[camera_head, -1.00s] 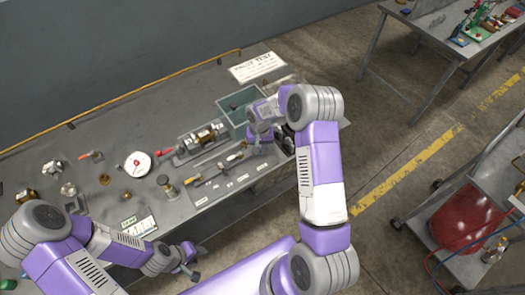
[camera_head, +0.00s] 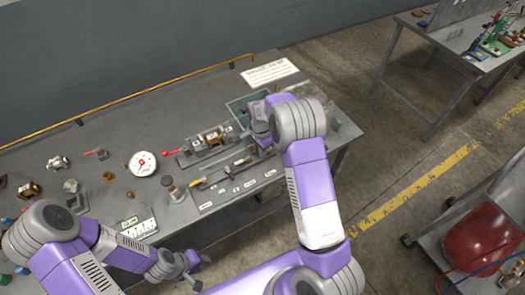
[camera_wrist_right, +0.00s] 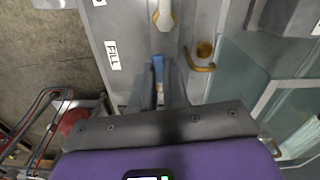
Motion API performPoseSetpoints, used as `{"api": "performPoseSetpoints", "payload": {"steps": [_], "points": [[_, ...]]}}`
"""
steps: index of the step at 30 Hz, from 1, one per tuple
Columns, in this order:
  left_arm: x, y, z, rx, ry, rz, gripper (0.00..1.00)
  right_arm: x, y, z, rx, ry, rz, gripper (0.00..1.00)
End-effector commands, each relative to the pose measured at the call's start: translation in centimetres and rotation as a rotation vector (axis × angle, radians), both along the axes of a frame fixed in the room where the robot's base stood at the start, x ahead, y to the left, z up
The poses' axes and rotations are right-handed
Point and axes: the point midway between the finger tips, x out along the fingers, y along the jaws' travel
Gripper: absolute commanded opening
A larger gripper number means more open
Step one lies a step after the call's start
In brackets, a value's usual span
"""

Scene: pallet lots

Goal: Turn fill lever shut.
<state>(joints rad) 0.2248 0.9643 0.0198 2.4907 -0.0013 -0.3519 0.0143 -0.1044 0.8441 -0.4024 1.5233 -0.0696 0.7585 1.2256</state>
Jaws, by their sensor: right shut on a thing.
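In the right wrist view, a lever with a blue grip (camera_wrist_right: 158,63) lies between the fingers of my right gripper (camera_wrist_right: 159,88), which is shut on it. A FILL label (camera_wrist_right: 112,55) is on the grey panel (camera_wrist_right: 92,28) to the left of the lever. In the head view, my right gripper (camera_head: 262,146) is at the right end of the labelled strip (camera_head: 240,188), and my wrist hides the lever there. My left gripper (camera_head: 196,270) is low in front of the bench, away from the panel; its fingers are too small to read.
A brass-coloured lever (camera_wrist_right: 202,67) sits right of the blue grip. A teal bin (camera_head: 236,109) stands behind my right wrist. A sign (camera_head: 269,72) lies at the back.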

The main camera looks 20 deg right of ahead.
Motion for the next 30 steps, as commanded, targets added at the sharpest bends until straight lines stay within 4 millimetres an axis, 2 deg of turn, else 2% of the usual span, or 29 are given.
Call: {"api": "performPoseSetpoints", "payload": {"steps": [10,27,28,30], "points": [[0.00,0.00,0.05,0.000,0.000,0.000,0.40,0.67,0.10,0.10,0.000,-0.003,-0.143,0.00],[0.00,0.00,0.05,0.000,0.000,0.000,0.40,0.78,0.03,0.09,-0.001,-0.004,-0.172,0.00],[0.00,0.00,0.05,0.000,0.000,0.000,0.40,0.78,0.03,0.09,-0.001,-0.004,-0.172,0.19],[-0.01,0.00,0.05,0.000,0.000,0.000,0.40,0.77,0.04,0.08,0.000,-0.003,-0.172,0.30]]}}
